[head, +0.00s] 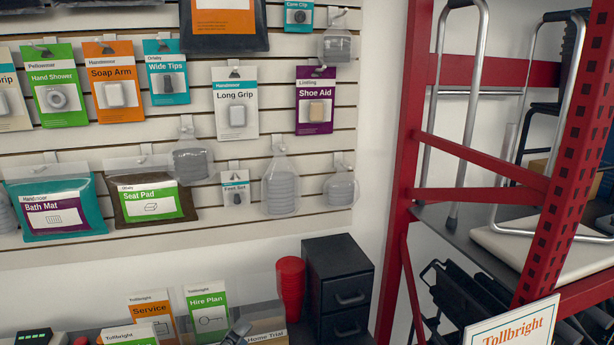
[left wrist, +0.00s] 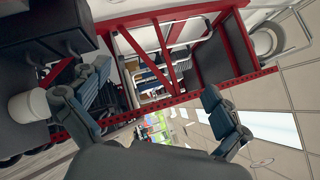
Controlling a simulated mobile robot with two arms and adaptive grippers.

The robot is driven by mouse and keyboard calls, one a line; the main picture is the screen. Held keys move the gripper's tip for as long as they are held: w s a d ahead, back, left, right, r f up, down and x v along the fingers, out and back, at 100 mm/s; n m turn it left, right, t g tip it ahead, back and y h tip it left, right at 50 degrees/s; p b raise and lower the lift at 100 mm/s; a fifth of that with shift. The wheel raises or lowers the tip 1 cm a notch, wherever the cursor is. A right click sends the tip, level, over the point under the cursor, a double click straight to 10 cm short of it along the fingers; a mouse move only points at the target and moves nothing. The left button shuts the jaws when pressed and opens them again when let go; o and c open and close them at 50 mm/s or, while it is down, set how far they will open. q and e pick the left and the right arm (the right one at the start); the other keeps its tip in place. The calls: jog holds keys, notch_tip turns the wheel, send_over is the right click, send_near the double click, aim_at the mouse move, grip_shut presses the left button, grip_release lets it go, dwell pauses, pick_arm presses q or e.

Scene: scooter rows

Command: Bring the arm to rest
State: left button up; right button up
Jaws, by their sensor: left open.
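My left gripper (left wrist: 155,108) is open in the left wrist view, with its two dark fingers spread wide apart. Nothing shows between the fingers except the distant background. In the head view only a small grey part of the left gripper (head: 238,332) shows at the bottom edge, in front of the counter with the leaflets. Whether it touches anything there cannot be told. The rest of the left arm is out of the head view. My right gripper is in neither view.
A pegboard wall (head: 120,130) holds hanging packs. Below stand leaflets (head: 207,308), red cups (head: 290,285) and a black drawer unit (head: 338,285). A red rack (head: 400,170) with walking frames stands at right; it also crosses the tilted left wrist view (left wrist: 190,95).

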pick_arm(q)
jog(key=a+n+t+y, duration=0.2)
jog(key=a+n+y, duration=0.65)
jog(key=n, duration=0.35)
jog(key=s+a+f+n+g+y, duration=0.3)
jog(key=f+n, duration=0.2)
jog(key=f, duration=0.1)
jog(key=s+a+f+n+g+y, duration=0.2)
jog(key=a+f+n+g+y, duration=0.15)
jog(key=f+n, duration=0.25)
jog(key=s+d+f+n+g+h, duration=0.25)
jog(key=s+f+g, duration=0.25)
jog(key=s+f, duration=0.3)
jog(key=s+d+f+n+g+h, duration=0.1)
jog(key=s+d+f+n+g, duration=0.15)
jog(key=s+f+g, duration=0.6)
jog(key=s+f+t, duration=0.1)
jog(key=s+f, duration=0.1)
jog(key=f, duration=0.9)
jog(key=s+f+t, duration=0.1)
jog(key=s+f, duration=0.1)
jog(key=f, duration=0.9)
jog(key=s+a+f+m+g, duration=0.1)
jog(key=s+a+f, duration=0.1)
jog(key=s+f, duration=1.4)
jog(key=shift+s+a, duration=0.15)
jog(key=shift+a, duration=0.05)
